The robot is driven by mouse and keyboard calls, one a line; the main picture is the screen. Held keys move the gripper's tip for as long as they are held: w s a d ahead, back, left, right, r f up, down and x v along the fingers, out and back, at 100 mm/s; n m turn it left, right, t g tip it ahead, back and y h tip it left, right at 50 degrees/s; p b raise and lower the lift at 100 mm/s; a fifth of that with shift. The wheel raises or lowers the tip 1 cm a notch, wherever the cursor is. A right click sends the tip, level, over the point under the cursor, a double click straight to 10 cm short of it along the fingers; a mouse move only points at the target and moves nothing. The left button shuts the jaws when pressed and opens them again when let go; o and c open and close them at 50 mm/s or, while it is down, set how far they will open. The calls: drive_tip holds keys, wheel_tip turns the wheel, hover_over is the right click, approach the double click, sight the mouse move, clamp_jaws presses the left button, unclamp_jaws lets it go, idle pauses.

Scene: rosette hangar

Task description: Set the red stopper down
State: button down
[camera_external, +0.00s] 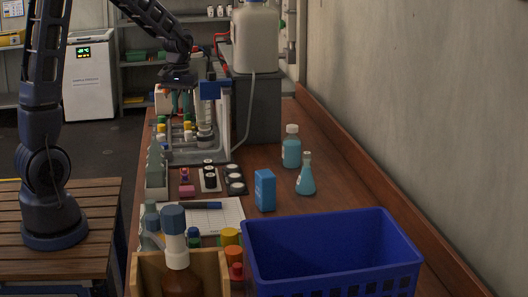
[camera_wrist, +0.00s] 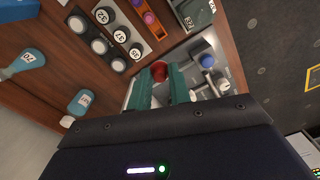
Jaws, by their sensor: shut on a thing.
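The red stopper (camera_wrist: 159,70) shows in the wrist view, between the teal fingertips of my gripper (camera_wrist: 160,80). My gripper is shut on it. In the external view my gripper (camera_external: 180,102) points down at the far part of the bench, over or near a metal-framed tray of bottles (camera_external: 215,155). I cannot make out the stopper in that view. The tray also shows below the fingers in the wrist view. I cannot tell how high the stopper is above it.
A blue crate (camera_external: 400,240) stands at the front right. A blue box (camera_external: 265,190), a flask (camera_external: 306,180) and a teal bottle (camera_external: 291,150) stand mid-bench. Numbered black holders (camera_external: 235,180) lie beside the tray. A large white container (camera_external: 255,40) stands behind. Bare wood shows along the right.

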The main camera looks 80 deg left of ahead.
drive_tip(key=shift+r, duration=0.4)
drive_tip(key=shift+w+d, duration=0.15)
drive_tip(key=w+d+m, duration=0.5)
drive_tip(key=w+d, duration=0.5)
drive_tip(key=w, duration=0.1)
drive_tip(key=w+d+f+m, duration=0.1)
drive_tip(key=w+d+m, duration=0.3)
drive_tip(key=d, duration=0.8)
drive_tip(key=w+d+m, duration=0.5)
drive_tip(key=d, duration=0.8)
drive_tip(key=w+d+f+m, duration=0.1)
drive_tip(key=w+d+m, duration=0.3)
drive_tip(key=d, duration=0.8)
wheel_tip(320, 180, down, 19)
drive_tip(key=shift+w, duration=0.1)
drive_tip(key=c, duration=1.3)
unclamp_jaws()
drive_tip(key=shift+r, duration=0.1)
